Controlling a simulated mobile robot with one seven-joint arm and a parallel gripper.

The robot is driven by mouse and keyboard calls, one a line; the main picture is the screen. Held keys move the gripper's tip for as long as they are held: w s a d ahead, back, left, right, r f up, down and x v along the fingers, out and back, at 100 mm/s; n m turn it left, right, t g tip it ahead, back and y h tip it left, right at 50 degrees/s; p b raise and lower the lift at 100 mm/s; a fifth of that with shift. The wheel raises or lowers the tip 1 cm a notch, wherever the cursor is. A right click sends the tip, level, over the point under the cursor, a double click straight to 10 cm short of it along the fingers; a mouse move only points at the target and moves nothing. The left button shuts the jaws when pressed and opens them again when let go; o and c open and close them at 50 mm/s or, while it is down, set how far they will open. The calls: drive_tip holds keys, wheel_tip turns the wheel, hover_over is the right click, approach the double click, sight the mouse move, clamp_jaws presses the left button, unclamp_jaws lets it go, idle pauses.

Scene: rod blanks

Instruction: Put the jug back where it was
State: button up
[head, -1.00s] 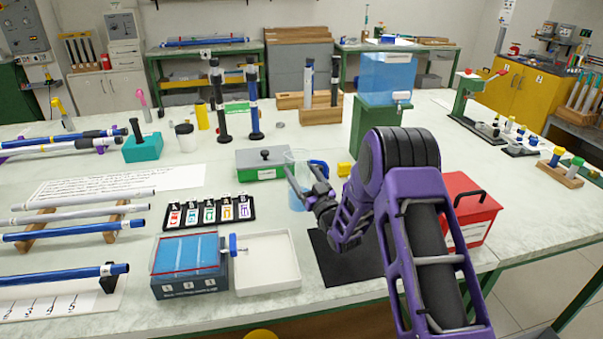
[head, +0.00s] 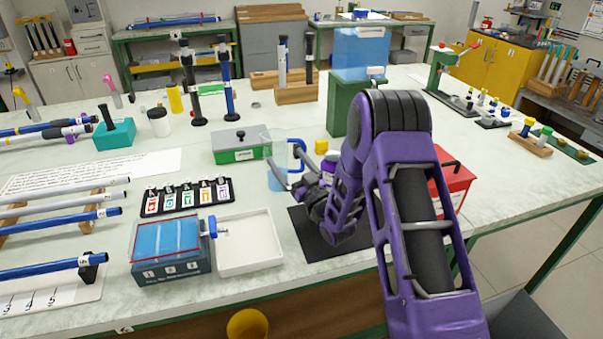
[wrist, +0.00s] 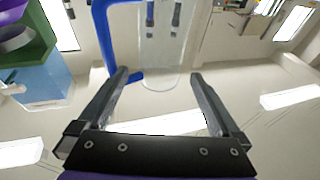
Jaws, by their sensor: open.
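The jug (head: 279,150) is clear with a blue handle (head: 299,150) on its right and a light blue tint low down. It stands upright on the bench, behind the white tray and left of my arm. My gripper (head: 285,170) is open in front of it, its fingers level with the jug's lower half. In the wrist view the jug (wrist: 165,45) lies past the open fingertips (wrist: 162,76), the handle (wrist: 100,40) at its left. Whether a finger touches the jug I cannot tell. My gripper holds nothing.
A dark mat (head: 304,246) lies under my forearm. A red box (head: 452,180) is right of my arm.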

drive_tip(key=s+d, duration=0.4)
drive_tip(key=s, duration=0.2)
drive_tip(key=shift+s, duration=0.3)
